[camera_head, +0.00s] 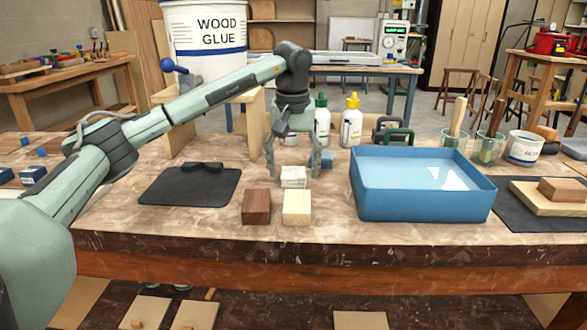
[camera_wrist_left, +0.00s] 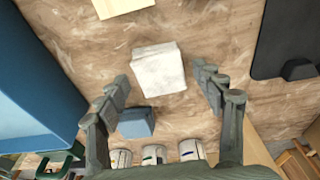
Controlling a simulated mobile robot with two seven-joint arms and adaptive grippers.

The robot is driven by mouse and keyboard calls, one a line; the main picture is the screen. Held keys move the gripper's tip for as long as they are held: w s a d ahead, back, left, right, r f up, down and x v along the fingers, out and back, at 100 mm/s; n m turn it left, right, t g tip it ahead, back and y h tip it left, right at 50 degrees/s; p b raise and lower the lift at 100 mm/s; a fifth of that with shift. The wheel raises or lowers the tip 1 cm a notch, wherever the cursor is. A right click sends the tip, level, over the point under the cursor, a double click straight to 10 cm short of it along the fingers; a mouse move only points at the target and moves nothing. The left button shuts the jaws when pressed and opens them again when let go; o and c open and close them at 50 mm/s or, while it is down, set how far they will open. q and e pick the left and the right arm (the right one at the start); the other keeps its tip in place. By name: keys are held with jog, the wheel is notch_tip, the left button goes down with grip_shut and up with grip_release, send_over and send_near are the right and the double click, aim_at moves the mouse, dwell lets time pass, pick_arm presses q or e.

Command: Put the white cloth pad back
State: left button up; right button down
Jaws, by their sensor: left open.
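The white cloth pad (camera_head: 293,177) is a small white block-like bundle on the table, behind the two wooden blocks. In the left wrist view the white cloth pad (camera_wrist_left: 158,70) lies on the bare tabletop between and just beyond my fingertips. My left gripper (camera_head: 294,168) points down over it, with one finger on each side. In the left wrist view my left gripper (camera_wrist_left: 161,80) is open, with gaps between the fingers and the pad, and holds nothing. My right gripper does not show.
A dark wood block (camera_head: 256,207) and a pale wood block (camera_head: 297,206) stand in front of the pad. A small blue block (camera_wrist_left: 136,122) is close by. A blue tray (camera_head: 424,207) stands right, a black mat (camera_head: 190,190) left. Glue bottles (camera_head: 350,123) stand behind.

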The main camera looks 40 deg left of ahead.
aim_at(293, 176)
pick_arm(q)
notch_tip(293, 176, up, 12)
jog(key=s+d, duration=0.1)
jog(key=shift+s+f+p, duration=0.2)
jog(key=shift+s+p, duration=0.05)
jog(key=shift+p, duration=0.15)
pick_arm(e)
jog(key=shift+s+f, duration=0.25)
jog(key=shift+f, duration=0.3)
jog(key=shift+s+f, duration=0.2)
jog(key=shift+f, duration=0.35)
pick_arm(q)
jog(key=shift+f, duration=0.1)
